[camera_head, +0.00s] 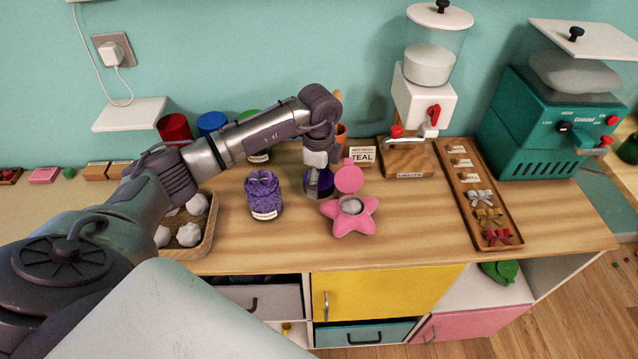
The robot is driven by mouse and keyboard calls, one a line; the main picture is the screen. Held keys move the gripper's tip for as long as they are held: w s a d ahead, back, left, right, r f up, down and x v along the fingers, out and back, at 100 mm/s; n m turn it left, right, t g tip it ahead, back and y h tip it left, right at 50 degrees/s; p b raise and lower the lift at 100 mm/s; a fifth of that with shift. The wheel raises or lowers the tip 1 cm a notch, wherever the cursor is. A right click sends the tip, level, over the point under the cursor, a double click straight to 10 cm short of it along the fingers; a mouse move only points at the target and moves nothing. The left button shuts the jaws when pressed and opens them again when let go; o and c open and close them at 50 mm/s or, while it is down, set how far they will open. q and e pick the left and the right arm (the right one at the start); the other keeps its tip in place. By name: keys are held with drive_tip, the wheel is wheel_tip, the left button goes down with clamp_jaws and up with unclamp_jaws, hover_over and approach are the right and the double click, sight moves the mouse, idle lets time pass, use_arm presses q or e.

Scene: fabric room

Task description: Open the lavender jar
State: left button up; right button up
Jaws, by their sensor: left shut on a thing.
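The lavender jar (265,198) stands upright on the wooden counter, with a white label on its front. Lumpy purple contents show at its top, and no lid is seen on it. My left gripper (318,190) points down just to the right of the jar, apart from it. It is shut on a dark purple round thing (327,186) low at the counter, which looks like a lid. The fingers hide part of this thing, and I cannot tell whether it touches the counter. My right gripper is not in view.
A pink star-shaped container (352,222) with a raised lid stands close right of my gripper. A wooden tray (208,237) with white lumps is left of the jar. Red (174,128) and blue (212,123) lidded jars stand behind. A long bow tray (478,205) lies right.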

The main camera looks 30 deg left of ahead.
use_arm(q)
wheel_tip(320, 180, down, 2)
drive_tip(key=shift+f, duration=0.1)
drive_tip(key=shift+f, duration=0.2)
drive_tip(key=o, duration=1.2)
drive_tip(key=shift+o, duration=0.2)
drive_tip(key=shift+r, duration=0.15)
